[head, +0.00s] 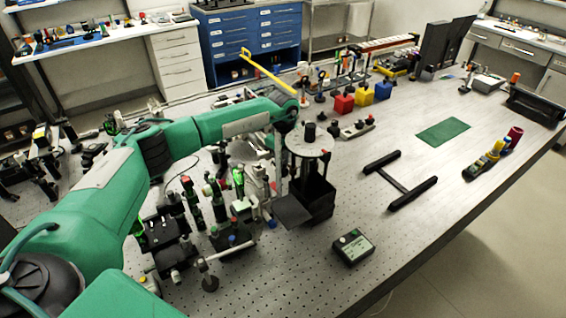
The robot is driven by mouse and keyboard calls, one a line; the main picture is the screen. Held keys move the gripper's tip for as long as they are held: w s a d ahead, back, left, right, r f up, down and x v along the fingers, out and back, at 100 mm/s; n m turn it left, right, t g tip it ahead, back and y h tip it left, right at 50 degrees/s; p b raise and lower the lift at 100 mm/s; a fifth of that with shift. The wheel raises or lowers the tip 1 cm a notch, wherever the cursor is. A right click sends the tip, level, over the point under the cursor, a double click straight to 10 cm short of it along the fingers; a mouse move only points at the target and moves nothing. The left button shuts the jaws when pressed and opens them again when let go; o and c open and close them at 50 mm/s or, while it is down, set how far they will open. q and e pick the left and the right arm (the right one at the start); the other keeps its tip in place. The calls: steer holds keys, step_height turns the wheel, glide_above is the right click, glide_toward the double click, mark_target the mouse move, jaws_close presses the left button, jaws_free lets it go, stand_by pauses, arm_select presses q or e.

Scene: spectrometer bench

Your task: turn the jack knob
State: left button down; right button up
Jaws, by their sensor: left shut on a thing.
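My left arm reaches in from the left, and its wrist bends down beside a dark stand with a round grey top. My left gripper (273,192) is low at the end of that wrist, small and partly lost among dark parts. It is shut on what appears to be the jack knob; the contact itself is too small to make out. A pale metal assembly (255,180) stands just left of the gripper. My right gripper is not in view.
The dark stand (318,195) is close on the right of the gripper. Green-and-black optics (165,238) crowd the left. A small control box (353,246), a black H-shaped frame (400,180) and a green mat (443,131) lie to the right, with bare bench between them.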

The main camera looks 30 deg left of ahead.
arm_select(q)
steer(key=m+b, duration=0.3)
steer(key=m, duration=0.2)
steer(key=shift+f+m+b, duration=0.15)
steer(key=shift+m+b, duration=0.15)
steer(key=shift+b, duration=0.1)
steer(key=shift+m+b, duration=1.15)
steer(key=shift+m, duration=1.05)
steer(key=shift+s, duration=0.1)
steer(key=c, duration=1.2)
jaws_free()
step_height(320, 180, up, 14)
steer(key=b, duration=0.3)
